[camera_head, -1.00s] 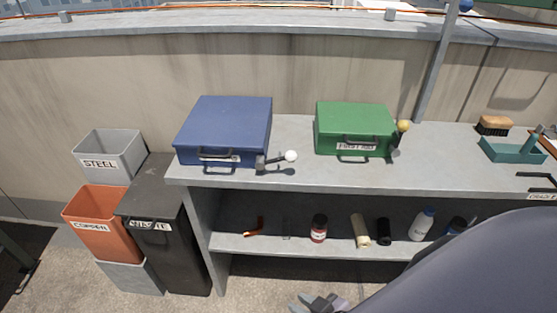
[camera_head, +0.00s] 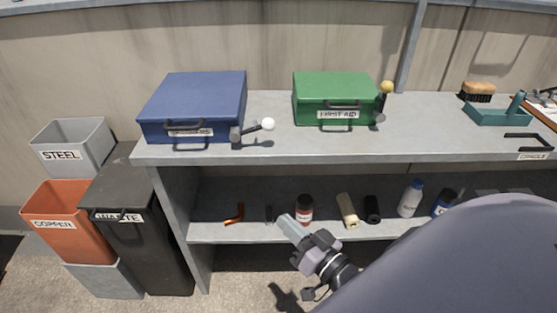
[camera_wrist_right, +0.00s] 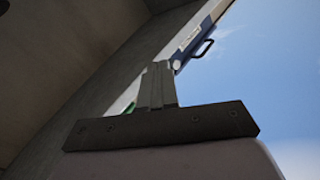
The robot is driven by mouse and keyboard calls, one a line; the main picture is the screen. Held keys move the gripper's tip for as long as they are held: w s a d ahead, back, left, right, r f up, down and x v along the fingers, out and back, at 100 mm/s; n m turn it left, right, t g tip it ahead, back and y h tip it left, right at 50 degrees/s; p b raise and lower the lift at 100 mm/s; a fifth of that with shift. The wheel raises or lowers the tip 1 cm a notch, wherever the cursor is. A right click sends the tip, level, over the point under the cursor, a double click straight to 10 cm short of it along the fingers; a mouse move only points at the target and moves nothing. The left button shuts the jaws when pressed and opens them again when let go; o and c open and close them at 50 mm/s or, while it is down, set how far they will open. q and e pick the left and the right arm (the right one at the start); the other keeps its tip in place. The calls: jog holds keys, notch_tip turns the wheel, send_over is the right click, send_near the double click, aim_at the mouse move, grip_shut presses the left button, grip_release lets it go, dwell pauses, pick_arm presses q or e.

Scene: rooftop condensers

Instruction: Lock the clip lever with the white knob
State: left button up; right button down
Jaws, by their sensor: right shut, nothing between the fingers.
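The clip lever (camera_head: 250,130) with the white knob (camera_head: 268,124) sits at the front right corner of the blue case (camera_head: 197,105) on the bench. Its arm sticks out to the right and slightly up. My right gripper (camera_head: 286,222) is shut and empty, below the bench top and in front of the lower shelf, well away from the lever. In the right wrist view the closed fingers (camera_wrist_right: 157,85) point up toward the bench underside, with part of the blue case (camera_wrist_right: 200,30) beyond. My left gripper is not in view.
A green first aid case (camera_head: 335,97) with a yellow-knobbed lever (camera_head: 386,88) stands to the right on the bench top (camera_head: 420,140). The lower shelf (camera_head: 240,231) holds bottles and tubes. Bins stand at left, including a black waste bin (camera_head: 135,235).

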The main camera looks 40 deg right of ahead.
jog(key=w+d+r+m+t+h+b, duration=0.1)
jog(key=d+r+m+t+h+b, duration=0.1)
jog(key=d+r+m+t+b, duration=0.2)
jog(key=shift+d+m+t+b, duration=0.4)
jog(key=shift+d+t+b, duration=0.35)
jog(key=shift+d+t, duration=0.4)
send_near(268, 124)
jog(key=w, duration=0.1)
jog(key=w+r, duration=0.1)
jog(key=w, duration=0.1)
jog(key=w+d+r, duration=0.1)
jog(key=w, duration=0.1)
jog(key=shift+w, duration=0.2)
jog(key=shift+p, duration=0.3)
